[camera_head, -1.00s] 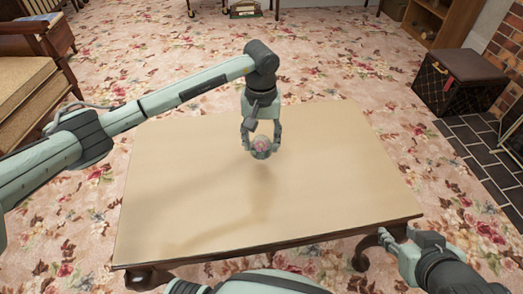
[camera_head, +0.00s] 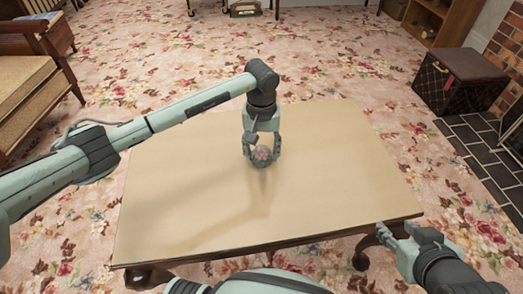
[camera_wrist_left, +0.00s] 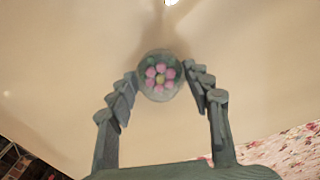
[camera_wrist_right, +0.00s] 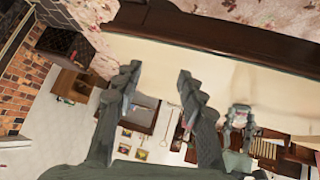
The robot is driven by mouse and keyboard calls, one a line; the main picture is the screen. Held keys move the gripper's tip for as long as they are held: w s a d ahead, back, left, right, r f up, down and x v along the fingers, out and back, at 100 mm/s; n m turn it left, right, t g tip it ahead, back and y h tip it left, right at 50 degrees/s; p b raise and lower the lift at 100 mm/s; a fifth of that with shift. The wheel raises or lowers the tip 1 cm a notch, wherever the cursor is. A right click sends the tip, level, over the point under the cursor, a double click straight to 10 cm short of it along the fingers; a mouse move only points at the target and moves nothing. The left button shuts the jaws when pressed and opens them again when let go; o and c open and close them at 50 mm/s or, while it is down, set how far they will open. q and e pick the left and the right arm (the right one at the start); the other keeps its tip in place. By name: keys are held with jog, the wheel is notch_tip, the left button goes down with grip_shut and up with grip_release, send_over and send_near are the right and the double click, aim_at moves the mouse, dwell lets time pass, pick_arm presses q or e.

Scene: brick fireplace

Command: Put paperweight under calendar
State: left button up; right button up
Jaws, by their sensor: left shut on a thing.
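The paperweight (camera_head: 262,156) is a round glass ball with a pink flower inside. My left gripper (camera_head: 262,153) is shut on it, low over the middle of the wooden table (camera_head: 190,180). I cannot tell whether the ball touches the tabletop. In the left wrist view the paperweight (camera_wrist_left: 160,76) sits between the fingertips of my left gripper (camera_wrist_left: 160,80). My right gripper (camera_head: 388,235) is at the table's right front corner. In the right wrist view its two fingers (camera_wrist_right: 158,80) are apart with nothing between them. I see no calendar in these views.
The tabletop around the paperweight is bare. A dark chest (camera_head: 458,83) stands on the floor at the right, near the brick fireplace (camera_head: 508,45). A cushioned armchair (camera_head: 30,95) is at the left, and flowered carpet surrounds the table.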

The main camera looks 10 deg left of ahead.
pick_arm(q)
jog(key=o, duration=1.4)
